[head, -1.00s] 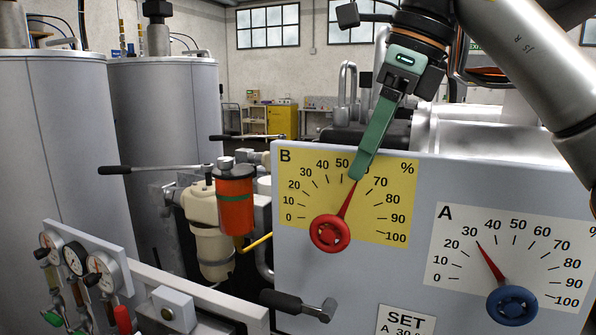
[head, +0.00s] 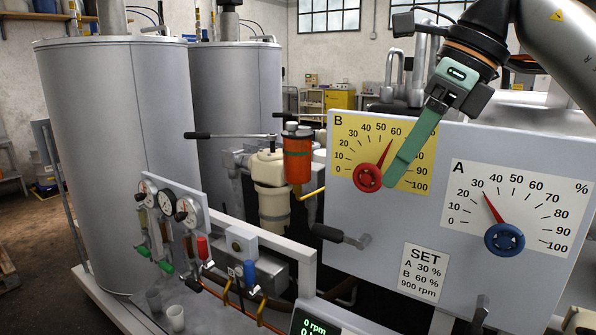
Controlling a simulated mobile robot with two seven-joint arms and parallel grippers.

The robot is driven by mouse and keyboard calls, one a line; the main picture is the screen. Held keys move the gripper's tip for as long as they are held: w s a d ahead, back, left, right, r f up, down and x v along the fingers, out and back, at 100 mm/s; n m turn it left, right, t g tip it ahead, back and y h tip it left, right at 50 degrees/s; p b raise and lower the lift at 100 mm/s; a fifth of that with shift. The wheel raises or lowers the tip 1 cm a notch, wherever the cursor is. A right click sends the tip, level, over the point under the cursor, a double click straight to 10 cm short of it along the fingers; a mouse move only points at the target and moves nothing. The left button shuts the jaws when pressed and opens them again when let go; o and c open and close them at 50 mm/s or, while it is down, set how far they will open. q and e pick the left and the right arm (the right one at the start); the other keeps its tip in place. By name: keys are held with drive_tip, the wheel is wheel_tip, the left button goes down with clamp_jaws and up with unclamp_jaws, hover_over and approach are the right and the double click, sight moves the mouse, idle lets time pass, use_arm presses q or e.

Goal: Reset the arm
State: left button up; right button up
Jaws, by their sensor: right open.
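My right gripper (head: 391,180) comes in from the upper right. Its green fingers point down and left across the yellow B dial, with their tips just right of the red knob (head: 367,178). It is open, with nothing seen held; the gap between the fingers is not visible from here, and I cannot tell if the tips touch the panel. The red pointer of B stands near 60. On the white A dial, the blue knob (head: 505,240) has its pointer near 30. My left gripper is out of view.
The grey control panel (head: 420,220) fills the right, with a SET card (head: 425,271) reading A 30 %, B 60 %, 900 rpm. Large grey tanks (head: 110,160) stand at left. Gauges (head: 165,200), an orange canister (head: 297,158) and a black-handled lever (head: 340,236) lie between.

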drive_tip(key=a+f+m+g+y, duration=0.5)
drive_tip(key=a+f+y, duration=0.95)
drive_tip(key=a, duration=0.35)
drive_tip(key=w+d+f+m+t+h, duration=0.1)
drive_tip(key=w+d+f+m+t, duration=0.25)
drive_tip(key=f+m+t, duration=0.55)
drive_tip(key=w+d+f+m+t+h, duration=0.15)
drive_tip(key=d+f+m+t, duration=0.25)
drive_tip(key=m+t, duration=0.85)
drive_tip(key=s+d+f+m+h, duration=0.1)
drive_tip(key=d+f+m+h, duration=0.25)
drive_tip(key=f+m, duration=0.3)
drive_tip(key=s+d+f+m+h, duration=0.1)
drive_tip(key=d+f+m+h, duration=0.2)
drive_tip(key=f+m+h, duration=0.35)
drive_tip(key=s+d+f+m+g+h, duration=0.2)
drive_tip(key=s+d+f+m+g, duration=0.1)
drive_tip(key=s+f, duration=0.7)
drive_tip(key=s+d+f+m+g+h, duration=0.2)
drive_tip(key=s+d+f+g, duration=0.3)
drive_tip(key=s+f, duration=0.5)
wheel_tip(320, 180, down, 2)
drive_tip(key=shift+m+h, duration=0.3)
drive_tip(key=shift+m, duration=0.45)
